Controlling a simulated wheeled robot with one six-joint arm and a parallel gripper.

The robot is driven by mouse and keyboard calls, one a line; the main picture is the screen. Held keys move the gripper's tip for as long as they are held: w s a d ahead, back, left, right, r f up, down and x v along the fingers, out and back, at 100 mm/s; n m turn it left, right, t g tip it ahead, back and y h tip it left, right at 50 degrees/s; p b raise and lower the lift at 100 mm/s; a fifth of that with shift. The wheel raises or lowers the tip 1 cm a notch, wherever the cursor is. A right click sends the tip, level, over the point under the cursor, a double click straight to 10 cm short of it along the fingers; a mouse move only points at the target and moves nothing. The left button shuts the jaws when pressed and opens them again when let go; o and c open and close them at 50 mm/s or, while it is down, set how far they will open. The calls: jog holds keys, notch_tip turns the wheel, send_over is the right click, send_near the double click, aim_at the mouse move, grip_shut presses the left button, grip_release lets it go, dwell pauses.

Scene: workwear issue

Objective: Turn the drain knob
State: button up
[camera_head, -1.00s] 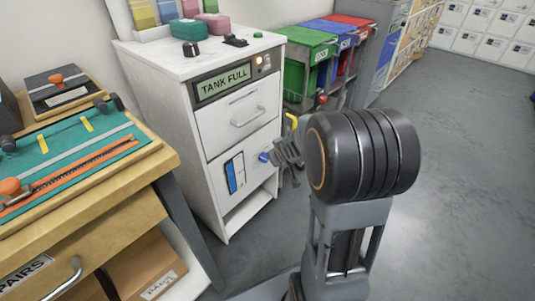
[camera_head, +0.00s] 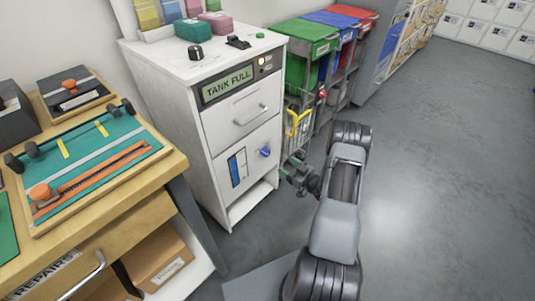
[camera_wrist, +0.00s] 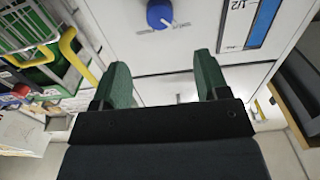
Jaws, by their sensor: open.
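The drain knob is a small blue knob (camera_head: 265,152) on the lower front panel of a white cabinet (camera_head: 213,150), right of a blue level gauge (camera_head: 238,168). In the wrist view the blue knob (camera_wrist: 160,14) is at the top centre, with small markings around it. My gripper (camera_head: 291,165) is low in front of the cabinet, below and to the right of the knob. In the wrist view my gripper (camera_wrist: 160,75) has its two green fingers wide apart, with nothing between them and the knob beyond their tips. The display (camera_head: 228,84) reads TANK FULL.
Green (camera_head: 305,50), blue (camera_head: 332,35) and red (camera_head: 350,20) bins stand right of the cabinet, with a yellow handle (camera_head: 297,122) near my arm. A wooden workbench (camera_head: 150,210) is at left. Open grey floor (camera_head: 450,170) lies to the right.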

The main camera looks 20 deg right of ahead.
aim_at(268, 154)
jog(key=b+x, duration=0.2)
jog(key=x, duration=0.9)
jog(key=shift+w+a, duration=0.1)
jog(key=shift+w, duration=0.15)
jog(key=shift+c, duration=0.4)
jog(key=c, duration=0.8)
jog(key=shift+c, duration=0.2)
